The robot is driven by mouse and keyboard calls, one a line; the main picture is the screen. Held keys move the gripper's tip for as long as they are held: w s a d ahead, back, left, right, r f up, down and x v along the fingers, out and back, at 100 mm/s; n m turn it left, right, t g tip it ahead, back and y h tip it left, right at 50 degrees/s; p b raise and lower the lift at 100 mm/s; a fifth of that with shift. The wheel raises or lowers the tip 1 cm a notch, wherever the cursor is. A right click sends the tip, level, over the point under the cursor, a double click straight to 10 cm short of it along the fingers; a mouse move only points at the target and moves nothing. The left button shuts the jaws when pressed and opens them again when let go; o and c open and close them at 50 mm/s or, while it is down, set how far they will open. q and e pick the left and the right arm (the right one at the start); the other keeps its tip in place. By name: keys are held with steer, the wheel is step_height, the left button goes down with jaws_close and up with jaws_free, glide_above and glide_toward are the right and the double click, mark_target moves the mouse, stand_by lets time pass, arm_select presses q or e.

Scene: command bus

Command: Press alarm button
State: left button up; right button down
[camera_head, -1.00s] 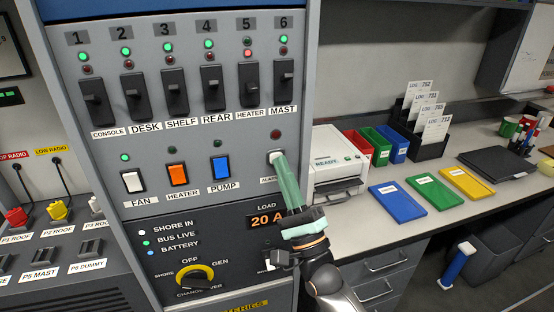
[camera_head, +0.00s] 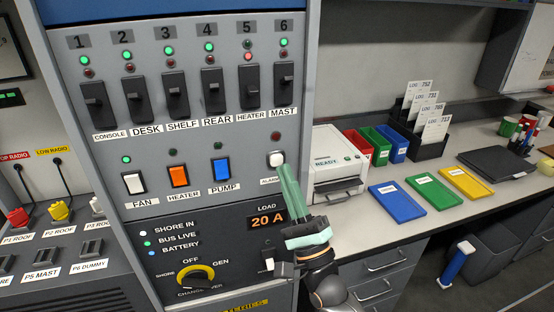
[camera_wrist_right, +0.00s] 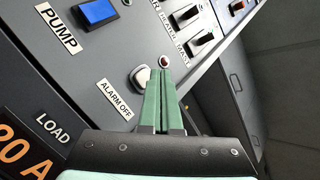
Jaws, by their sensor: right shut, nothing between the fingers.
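The alarm button is a small pale button (camera_head: 276,159) on the grey panel, under a dark red lamp (camera_head: 275,137). In the right wrist view the button (camera_wrist_right: 140,77) sits above a label reading ALARM OFF (camera_wrist_right: 115,99). My right gripper (camera_head: 284,170) is shut and empty, with green fingers. Its tips are just below and right of the button in the head view, partly over the label. In the right wrist view the fingertips (camera_wrist_right: 163,75) are close to the button's right side; I cannot tell whether they touch it. My left gripper is not in view.
Several breaker switches (camera_head: 174,90) line the panel above, with fan, heater and pump rockers (camera_head: 221,169) to the left. The load display (camera_head: 267,222) is below. A white printer (camera_head: 338,165) and coloured trays (camera_head: 398,200) stand on the desk at right.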

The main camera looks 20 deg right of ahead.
steer(key=s+p, duration=0.1)
steer(key=s, duration=0.3)
steer(key=shift+s, duration=0.25)
stand_by(0.4)
steer(key=s+f+n+g+h, duration=0.15)
steer(key=f+n+g, duration=0.45)
steer(key=f, duration=0.6)
steer(key=s+f+n+g+h, duration=0.15)
steer(key=f+n+g, duration=0.25)
steer(key=f+n, duration=0.55)
steer(key=s+d+f+n+g+h, duration=0.1)
steer(key=s+d+f+n+g, duration=0.1)
steer(key=s+f+n+g, duration=0.5)
steer(key=s+f, duration=0.6)
steer(key=f, duration=0.4)
steer(key=shift+s+d+n, duration=0.35)
steer(key=shift+f, duration=0.1)
